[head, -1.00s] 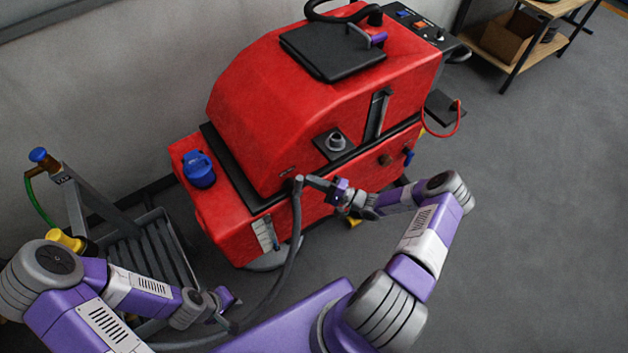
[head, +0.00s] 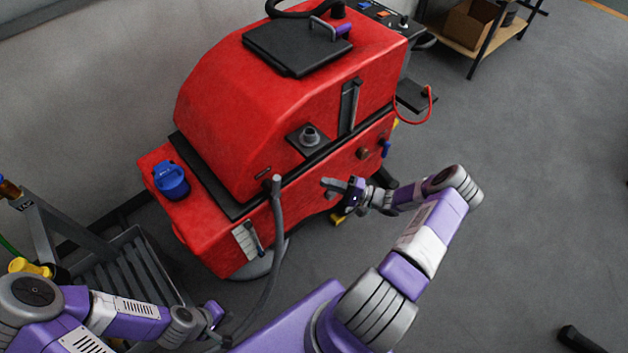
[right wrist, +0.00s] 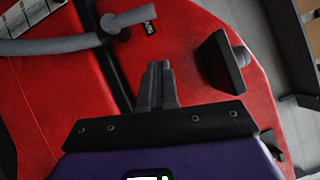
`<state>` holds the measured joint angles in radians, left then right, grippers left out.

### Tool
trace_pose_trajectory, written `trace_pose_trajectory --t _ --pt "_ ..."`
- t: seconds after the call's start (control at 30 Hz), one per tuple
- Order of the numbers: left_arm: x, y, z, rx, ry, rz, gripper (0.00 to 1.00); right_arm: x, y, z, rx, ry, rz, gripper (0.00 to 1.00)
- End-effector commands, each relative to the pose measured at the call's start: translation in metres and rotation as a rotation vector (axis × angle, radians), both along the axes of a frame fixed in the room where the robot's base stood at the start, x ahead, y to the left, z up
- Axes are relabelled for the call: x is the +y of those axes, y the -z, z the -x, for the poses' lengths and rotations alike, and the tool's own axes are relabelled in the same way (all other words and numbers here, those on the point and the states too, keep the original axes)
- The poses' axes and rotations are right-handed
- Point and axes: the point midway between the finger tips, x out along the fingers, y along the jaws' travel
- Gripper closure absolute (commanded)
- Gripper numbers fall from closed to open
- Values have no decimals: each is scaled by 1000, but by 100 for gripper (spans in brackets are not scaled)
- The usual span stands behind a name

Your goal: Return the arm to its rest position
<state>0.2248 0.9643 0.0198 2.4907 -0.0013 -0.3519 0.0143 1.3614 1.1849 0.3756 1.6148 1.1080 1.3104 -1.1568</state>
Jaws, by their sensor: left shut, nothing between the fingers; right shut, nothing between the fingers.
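My right gripper (head: 330,185) is shut and empty beside the front side of the red scrubber machine (head: 215,110). In the right wrist view its closed fingers (right wrist: 156,85) point at the red body, apart from the grey hose (right wrist: 75,44). In the head view the grey hose (head: 279,225) runs up to the machine's side, its upper end left of my right gripper. My left gripper (head: 217,325) is low at the left, near the lower part of the hose; its fingers are small and partly hidden in the picture.
A blue cap (head: 171,180) sits on the machine's left deck. A slatted grey floor rack (head: 125,268) with a yellow fitting (head: 30,267) stands at the left. A wooden shelf (head: 470,45) holds a cardboard box (head: 472,24) at the back right.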

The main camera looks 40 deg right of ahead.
Motion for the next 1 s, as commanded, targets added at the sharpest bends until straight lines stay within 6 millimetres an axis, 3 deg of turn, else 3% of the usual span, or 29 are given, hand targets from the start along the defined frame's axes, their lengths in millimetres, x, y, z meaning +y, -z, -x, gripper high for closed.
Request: trace_pose_trajectory --t 0.2,0.77,0.87,0.97,1.0 --pt "0 1 0 0 0 0 100 -7 1 9 -1 -1 1 100" --pt "0 1 0 0 0 0 100 -5 2 8 3 -6 1 100" --pt "0 3 0 0 0 0 100 13 8 6 47 -59 2 100" --pt "0 7 0 0 0 0 100 58 25 5 161 -190 17 100" --pt "0 9 0 0 0 0 100 83 35 7 228 -263 35 100"
